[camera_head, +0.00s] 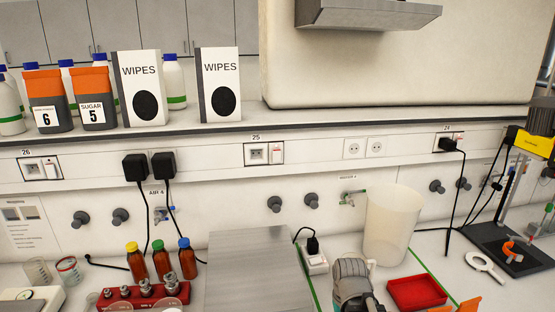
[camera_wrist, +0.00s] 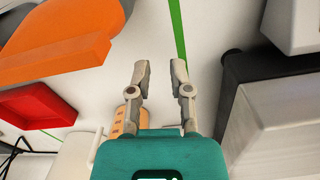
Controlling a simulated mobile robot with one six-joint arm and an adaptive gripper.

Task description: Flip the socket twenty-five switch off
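The socket labelled 25 (camera_head: 257,153) is on the white wall rail, in the middle of the head view. Its switch (camera_head: 277,152) is a small white rocker with a reddish mark, right of the outlet. Nothing is plugged into this outlet. The switch is too small to tell whether it is on or off. My gripper (camera_wrist: 160,75) is open and empty in the wrist view, its two fingers apart over a white surface with a green line. The socket and its switch are not in the wrist view.
Socket 26 (camera_head: 36,168) is at left; socket 24 (camera_head: 447,143) at right holds a black plug. Below socket 25 are a grey metal box (camera_head: 262,262), bottles with coloured caps (camera_head: 160,263) and a translucent beaker (camera_head: 392,225). A red tray (camera_head: 416,292) lies at front right.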

